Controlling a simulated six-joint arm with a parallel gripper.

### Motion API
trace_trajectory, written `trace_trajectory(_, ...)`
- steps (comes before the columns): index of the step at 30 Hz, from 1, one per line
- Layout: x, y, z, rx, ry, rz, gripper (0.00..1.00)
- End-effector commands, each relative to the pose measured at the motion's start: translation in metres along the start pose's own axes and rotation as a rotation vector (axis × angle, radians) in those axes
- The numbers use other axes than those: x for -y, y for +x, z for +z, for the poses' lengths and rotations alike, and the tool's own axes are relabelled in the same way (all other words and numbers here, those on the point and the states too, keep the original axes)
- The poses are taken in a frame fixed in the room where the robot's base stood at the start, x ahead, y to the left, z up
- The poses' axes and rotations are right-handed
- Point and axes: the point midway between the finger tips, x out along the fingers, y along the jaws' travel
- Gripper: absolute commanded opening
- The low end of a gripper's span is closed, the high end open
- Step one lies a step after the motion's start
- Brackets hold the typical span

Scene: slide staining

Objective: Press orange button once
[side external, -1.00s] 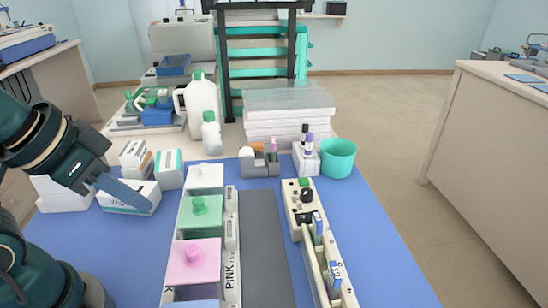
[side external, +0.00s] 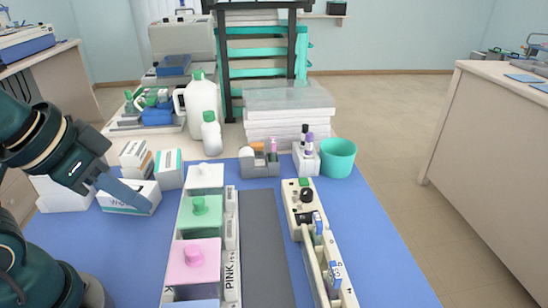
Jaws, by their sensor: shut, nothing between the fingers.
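My gripper (side external: 147,207) is at the left, its blue-grey fingers shut and empty, pointing down to the right. It overlaps a white box in the picture; I cannot tell whether they touch. A narrow cream device (side external: 292,199) stands right of centre on the blue mat, well to the right of my gripper. Its panel carries a green button (side external: 304,182) and a black knob (side external: 306,195). I cannot make out an orange button on it.
White, green and pink lidded tubs (side external: 192,258) stand in a row between my gripper and the device. A dark grey strip (side external: 264,240) lies between tubs and device. Bottles (side external: 203,108) and a teal cup (side external: 338,158) stand behind. The right of the blue mat (side external: 385,255) is clear.

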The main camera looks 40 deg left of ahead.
Motion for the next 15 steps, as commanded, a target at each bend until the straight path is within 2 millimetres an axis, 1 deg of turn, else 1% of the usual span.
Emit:
trace_trajectory(10, 0.000, 0.000, 0.000, -0.001, -0.019, 0.000, 0.00)
trace_trajectory(13, -0.001, -0.001, -0.003, -0.012, -0.089, 0.006, 0.00)
trace_trajectory(14, -0.003, -0.002, -0.007, -0.025, -0.124, 0.013, 0.00)
trace_trajectory(15, -0.005, -0.006, -0.015, -0.053, -0.181, 0.028, 0.00)
